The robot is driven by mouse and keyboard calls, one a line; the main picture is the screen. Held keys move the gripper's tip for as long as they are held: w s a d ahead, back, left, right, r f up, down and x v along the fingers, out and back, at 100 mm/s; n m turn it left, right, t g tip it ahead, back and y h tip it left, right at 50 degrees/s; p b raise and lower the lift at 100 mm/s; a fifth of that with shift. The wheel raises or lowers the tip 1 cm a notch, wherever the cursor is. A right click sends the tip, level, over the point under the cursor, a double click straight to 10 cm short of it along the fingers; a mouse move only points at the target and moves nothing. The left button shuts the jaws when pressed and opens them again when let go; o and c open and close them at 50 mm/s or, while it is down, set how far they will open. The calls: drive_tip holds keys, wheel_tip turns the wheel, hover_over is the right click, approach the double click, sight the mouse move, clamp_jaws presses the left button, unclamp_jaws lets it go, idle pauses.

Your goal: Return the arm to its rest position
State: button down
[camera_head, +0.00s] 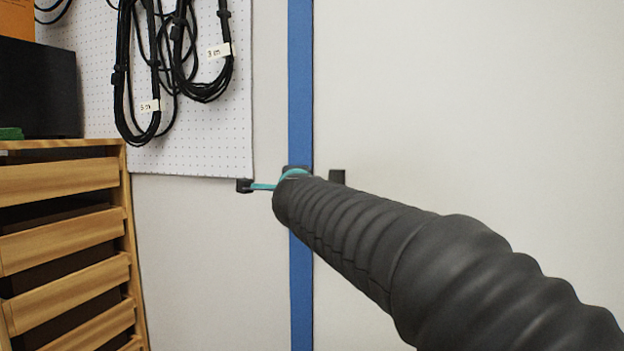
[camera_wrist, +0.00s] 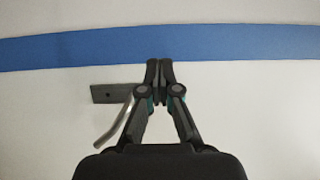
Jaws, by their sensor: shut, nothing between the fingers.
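My gripper (camera_wrist: 159,70) shows in the wrist view with its two dark fingertips together and nothing between them. The fingertips overlap the lower edge of a blue stripe (camera_wrist: 60,49) on a pale wall. I cannot tell whether they touch the wall. In the head view my dark, ribbed arm reaches from the lower right toward the same blue stripe (camera_head: 300,100), and the gripper is mostly hidden behind the arm's end.
A dark plate (camera_wrist: 108,93) with a bent metal rod (camera_wrist: 114,124) is left of my fingers in the wrist view. Coiled black cables (camera_head: 140,75) hang on a white pegboard (camera_head: 205,140). A wooden drawer unit (camera_head: 65,185) stands left. The wall right of the stripe is mostly bare.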

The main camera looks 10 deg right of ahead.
drive_tip(key=s+a+f+n+g+y, duration=0.2)
drive_tip(key=a+f+n+y, duration=0.4)
drive_tip(key=a+n, duration=0.15)
drive_tip(key=s+a+f+n+g+y, duration=0.1)
drive_tip(key=s+f+n+g, duration=0.4)
drive_tip(key=s+f+n, duration=0.5)
drive_tip(key=s+d+f+g+h, duration=0.2)
drive_tip(key=s+d+f+h, duration=0.1)
drive_tip(key=s+d+f, duration=0.6)
drive_tip(key=s+d+f+g+h, duration=0.3)
drive_tip(key=s+d+f, duration=0.7)
drive_tip(key=s, duration=0.7)
drive_tip(key=shift+d+n+g, duration=0.25)
drive_tip(key=shift+n+g, duration=0.05)
drive_tip(key=shift+n, duration=0.05)
